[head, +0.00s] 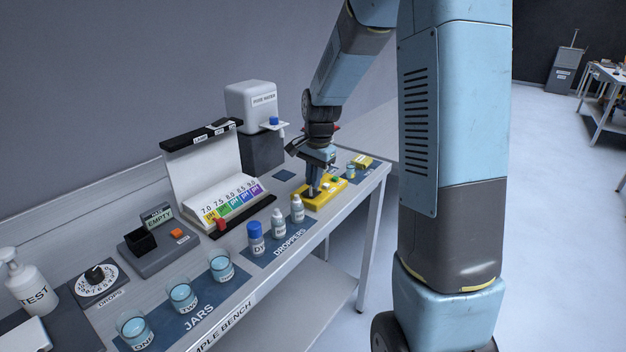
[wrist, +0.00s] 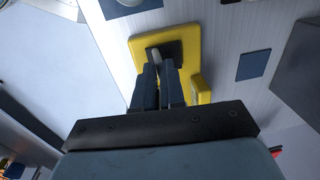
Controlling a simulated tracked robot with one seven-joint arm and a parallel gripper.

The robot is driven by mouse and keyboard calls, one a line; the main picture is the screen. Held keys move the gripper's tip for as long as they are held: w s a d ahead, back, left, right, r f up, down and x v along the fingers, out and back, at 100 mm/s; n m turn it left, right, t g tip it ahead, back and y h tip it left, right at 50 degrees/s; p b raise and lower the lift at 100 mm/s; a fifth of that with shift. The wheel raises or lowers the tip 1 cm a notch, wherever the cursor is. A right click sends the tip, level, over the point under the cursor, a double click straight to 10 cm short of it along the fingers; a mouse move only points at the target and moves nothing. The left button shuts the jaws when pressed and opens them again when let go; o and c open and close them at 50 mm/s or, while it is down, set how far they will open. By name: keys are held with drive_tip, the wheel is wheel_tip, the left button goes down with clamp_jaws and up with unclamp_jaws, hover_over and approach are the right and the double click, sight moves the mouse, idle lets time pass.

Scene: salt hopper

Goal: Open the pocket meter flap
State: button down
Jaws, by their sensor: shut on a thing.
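The yellow pocket meter (head: 322,203) lies on the bench towards its right end, and it also shows in the wrist view (wrist: 187,36). It has a dark panel on its face, and a small grey piece (wrist: 156,55) stands up there. My gripper (head: 313,190) is above the meter, pointing down at it. In the wrist view my gripper's fingers (wrist: 160,72) are close together at the grey piece, which I take for the flap's tab. The fingers hide much of it, and how far the flap is raised cannot be told.
White dropper bottles (head: 297,209) stand just left of the meter. A small jar (head: 351,172) and another yellow item (head: 363,161) sit to its right. A pure water dispenser (head: 250,105) and a pH colour chart (head: 232,203) stand behind and left. Jars line the front left.

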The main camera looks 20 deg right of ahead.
sight(305, 191)
drive_tip(key=w+a+g+h, duration=0.1)
drive_tip(key=g, duration=0.1)
drive_tip(key=w+r+g+h, duration=0.1)
drive_tip(key=h, duration=0.1)
drive_tip(key=shift+w+a+g, duration=0.25)
drive_tip(key=shift+a+g, duration=0.15)
drive_tip(key=shift+w+a+f+g+h, duration=0.1)
drive_tip(key=shift+w+a+g+h, duration=0.35)
drive_tip(key=shift+g+h, duration=0.4)
drive_tip(key=shift+w+a+f+g+h, duration=0.1)
drive_tip(key=shift+w+a+g+h, duration=0.35)
drive_tip(key=shift+g, duration=0.7)
drive_tip(key=shift+w+d, duration=0.1)
drive_tip(key=shift+d, duration=0.05)
drive_tip(key=c, duration=1.2)
unclamp_jaws()
drive_tip(key=shift+c, duration=0.2)
